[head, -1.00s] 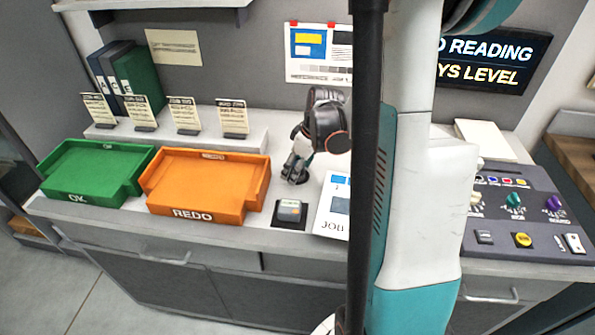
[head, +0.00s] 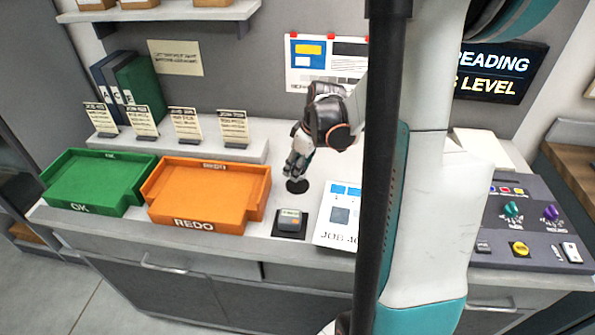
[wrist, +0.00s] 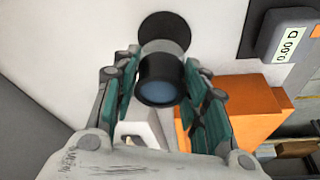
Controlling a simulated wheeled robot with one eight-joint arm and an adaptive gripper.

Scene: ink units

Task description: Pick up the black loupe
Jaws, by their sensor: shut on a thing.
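The black loupe (wrist: 160,82), with a dark rim and bluish lens, stands between the teal finger pads of my gripper (wrist: 160,88) in the wrist view. The fingers are shut on it from both sides. Beyond it is a round black pad (wrist: 165,32) on the pale counter. In the head view my gripper (head: 297,166) is just above that pad (head: 297,186), which shows clear below the fingers. The loupe itself is mostly hidden by the fingers there.
The orange REDO tray (head: 187,214) and green OK tray (head: 78,199) lie to the left. A small gauge (head: 289,222) and a job sheet (head: 338,215) lie in front. A control panel (head: 530,220) is at right. A raised shelf with cards (head: 180,146) stands behind the trays.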

